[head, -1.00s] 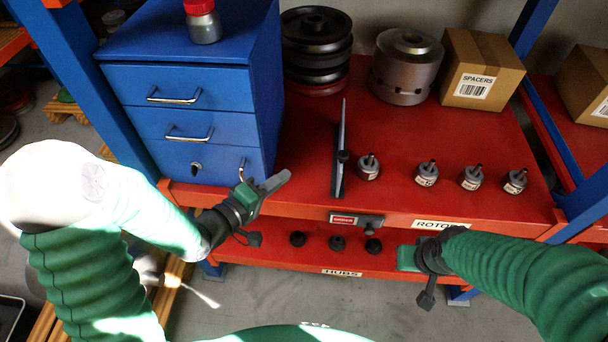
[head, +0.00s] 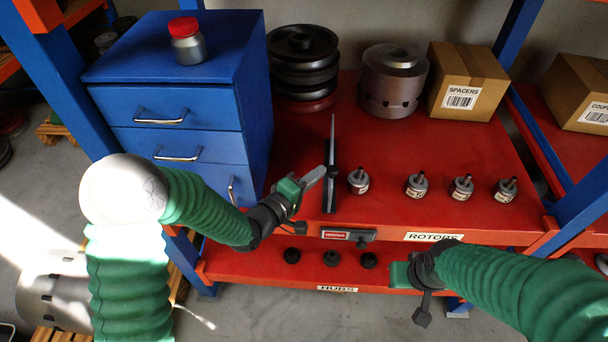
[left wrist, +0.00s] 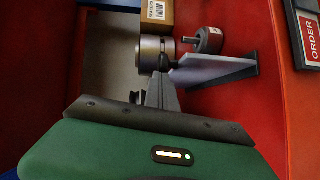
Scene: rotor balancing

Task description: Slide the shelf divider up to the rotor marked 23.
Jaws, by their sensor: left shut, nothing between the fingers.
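The shelf divider (head: 331,194), a thin upright plate on a dark foot, stands on the red shelf, left of a row of several small grey rotors. The nearest rotor (head: 359,182) is just to its right, with a small gap. The rotors' labels are too small to read, so I cannot tell which is 23. My left gripper (head: 315,177) is shut and empty, its tips close to the divider's left side; contact is unclear. The left wrist view shows the fingertips (left wrist: 162,88) beside the pale divider plate (left wrist: 215,69). My right gripper (head: 400,275) is low at the shelf front, its fingers hidden.
A blue drawer cabinet (head: 178,105) stands left of the divider, with a red-lidded jar (head: 188,43) on top. Black discs (head: 302,65), a metal drum (head: 393,82) and a spacers box (head: 474,82) stand behind. Hubs (head: 331,258) sit on the lower shelf.

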